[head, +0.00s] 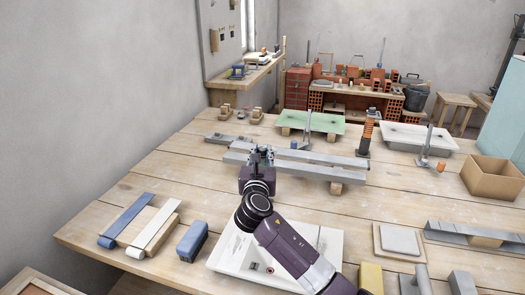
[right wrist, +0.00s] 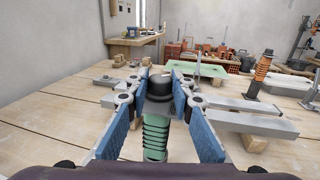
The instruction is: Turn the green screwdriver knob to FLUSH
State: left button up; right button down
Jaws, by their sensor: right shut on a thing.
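The green screwdriver knob (right wrist: 156,140) shows in the right wrist view as a ribbed green handle below a dark round cap. It stands between the blue pads of my right gripper (right wrist: 158,88), which is shut on it. In the head view my right gripper (head: 259,153) is over the middle of the bench at the near grey bars, and it hides the knob there. No FLUSH mark is readable in either view. My left gripper is not in view.
Grey metal bars (head: 310,171) lie on wood blocks beside the gripper. A white board (head: 229,250) lies under my arm. A blue block (head: 192,240) is left of it. An orange-handled tool (head: 367,132) stands behind, and a cardboard box (head: 492,178) is at right. Bare bench shows at left.

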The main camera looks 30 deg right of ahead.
jog(key=shift+w+a+r+m+g+h, duration=0.1)
jog(key=shift+m+g+h, duration=0.35)
jog(key=shift+h, duration=0.1)
jog(key=shift+w+a+m+g+h, duration=0.1)
jog(key=shift+m+g+h, duration=0.35)
jog(key=shift+h, duration=0.1)
jog(key=m+g+h, duration=0.2)
jog(key=shift+w+a+g, duration=0.1)
jog(key=shift+g, duration=0.2)
jog(key=shift+m+g+h, duration=0.5)
jog(key=shift+m+g, duration=0.3)
jog(key=shift+g, duration=0.1)
jog(key=shift+w+m+g+h+b, duration=0.15)
jog(key=shift+m+g+h+b, duration=0.55)
jog(key=shift+m+g+b, duration=0.9)
jog(key=shift+n+g, duration=0.3)
jog(key=shift+g, duration=0.2)
jog(key=c, duration=1.7)
grip_release()
jog(key=shift+o, duration=0.2)
